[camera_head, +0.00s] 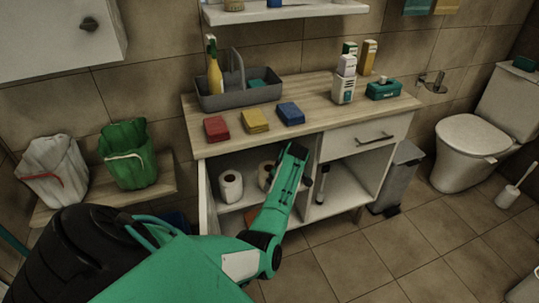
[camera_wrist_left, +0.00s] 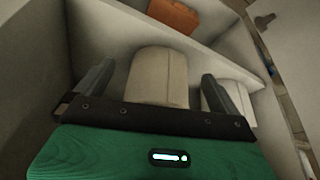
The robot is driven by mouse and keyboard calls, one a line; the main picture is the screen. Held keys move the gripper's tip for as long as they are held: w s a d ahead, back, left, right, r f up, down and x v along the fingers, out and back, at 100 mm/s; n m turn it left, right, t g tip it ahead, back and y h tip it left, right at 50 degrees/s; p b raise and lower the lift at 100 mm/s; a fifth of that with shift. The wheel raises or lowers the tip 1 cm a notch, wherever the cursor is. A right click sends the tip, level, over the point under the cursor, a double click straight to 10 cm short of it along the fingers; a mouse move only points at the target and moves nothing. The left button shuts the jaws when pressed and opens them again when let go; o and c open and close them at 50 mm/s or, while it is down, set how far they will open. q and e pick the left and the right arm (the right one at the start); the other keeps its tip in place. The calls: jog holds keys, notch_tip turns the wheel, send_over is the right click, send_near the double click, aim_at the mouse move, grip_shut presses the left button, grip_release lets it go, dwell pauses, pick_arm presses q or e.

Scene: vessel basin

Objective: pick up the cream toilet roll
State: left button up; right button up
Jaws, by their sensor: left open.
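The cream toilet roll (camera_wrist_left: 158,75) shows in the left wrist view between the two fingers of my left gripper (camera_wrist_left: 157,78). The fingers are open, one at each side of the roll, and I cannot tell whether they touch it. A whiter roll (camera_wrist_left: 240,103) lies just right of it, partly behind the right finger. In the head view, two rolls stand on the cabinet's inner shelf: one in clear view (camera_head: 231,187), one partly hidden by my arm (camera_head: 264,173). The fingertips are hard to make out there. My right gripper is not in view.
The open-fronted cabinet (camera_head: 407,104) has side walls and a divider close to my arm. An orange thing (camera_wrist_left: 173,14) lies lower inside. A grey bin (camera_head: 398,178) stands at right.

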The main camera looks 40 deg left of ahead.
pick_arm(q)
jog(key=a, duration=0.5)
jog(key=shift+w+a+f+b, duration=0.3)
jog(key=shift+w+b, duration=0.05)
jog(key=shift+w, duration=0.05)
jog(key=shift+a+f, duration=0.1)
jog(key=shift+f, duration=0.1)
jog(key=c, duration=1)
jog(key=shift+c, duration=0.2)
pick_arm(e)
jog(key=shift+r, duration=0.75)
